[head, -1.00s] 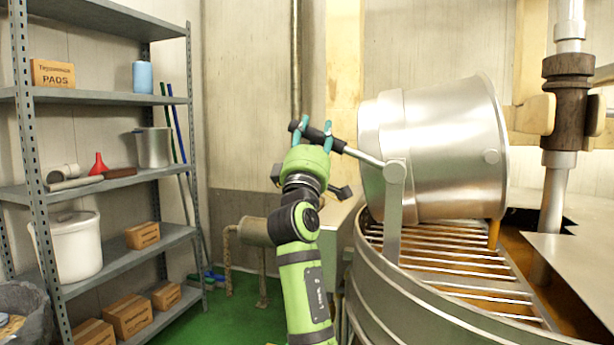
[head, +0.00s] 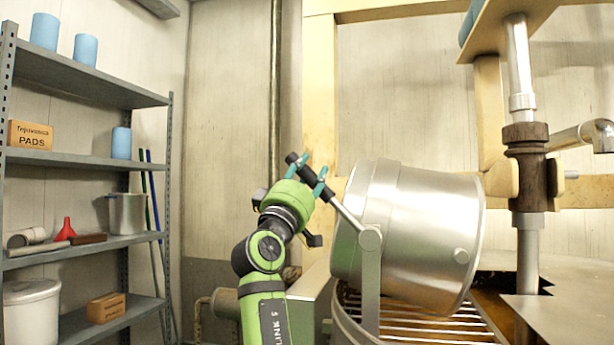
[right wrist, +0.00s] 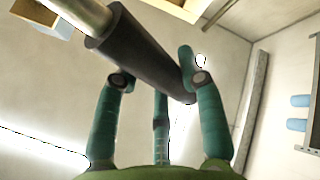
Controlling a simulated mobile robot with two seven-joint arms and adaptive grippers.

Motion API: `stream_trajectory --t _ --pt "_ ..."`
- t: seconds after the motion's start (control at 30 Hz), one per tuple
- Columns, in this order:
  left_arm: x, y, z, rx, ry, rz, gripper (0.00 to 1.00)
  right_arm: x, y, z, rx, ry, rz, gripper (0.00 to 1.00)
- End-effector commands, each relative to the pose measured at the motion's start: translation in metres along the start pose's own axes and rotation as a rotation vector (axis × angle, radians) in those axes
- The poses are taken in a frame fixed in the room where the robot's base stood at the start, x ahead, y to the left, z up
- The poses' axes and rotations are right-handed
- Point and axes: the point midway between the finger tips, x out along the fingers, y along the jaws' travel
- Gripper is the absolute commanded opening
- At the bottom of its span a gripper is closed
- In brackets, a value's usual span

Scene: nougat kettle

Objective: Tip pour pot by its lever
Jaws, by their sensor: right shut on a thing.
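My right gripper (head: 312,175) is shut on that black grip. In the right wrist view, the teal fingers stand on both sides of the black grip (right wrist: 145,52), with the metal shaft (right wrist: 86,13) leading off top left. The pot's mouth is not visible. My left gripper is out of view.
Below the pot is a round steel kettle with a slatted grate (head: 430,330). A vertical shaft with a dark collar (head: 526,170) stands to the right. A metal shelf (head: 90,88) with boxes and containers stands at left. A bare wall lies behind my arm.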

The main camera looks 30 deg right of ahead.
Motion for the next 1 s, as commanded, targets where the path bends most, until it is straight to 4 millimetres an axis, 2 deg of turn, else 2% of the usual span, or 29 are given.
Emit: stream_trajectory --t 0.2,0.23,0.27,0.67,0.77,1.0 --pt "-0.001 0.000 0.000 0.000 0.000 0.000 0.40 0.002 0.005 0.000 0.009 0.000 0.008 0.00" --pt "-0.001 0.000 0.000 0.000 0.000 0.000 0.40 0.002 0.005 -0.001 0.009 0.000 0.008 0.51" --pt "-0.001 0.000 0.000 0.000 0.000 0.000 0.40 0.002 0.005 -0.001 0.009 0.000 0.008 0.63" --pt "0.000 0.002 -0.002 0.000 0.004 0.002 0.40 -0.002 0.002 0.000 0.005 0.000 0.003 0.64" --pt "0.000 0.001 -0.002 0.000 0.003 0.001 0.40 -0.012 0.001 0.000 0.005 0.001 0.002 0.64" --pt "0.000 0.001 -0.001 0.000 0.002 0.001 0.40 -0.061 0.001 0.000 0.007 0.002 0.001 0.64"
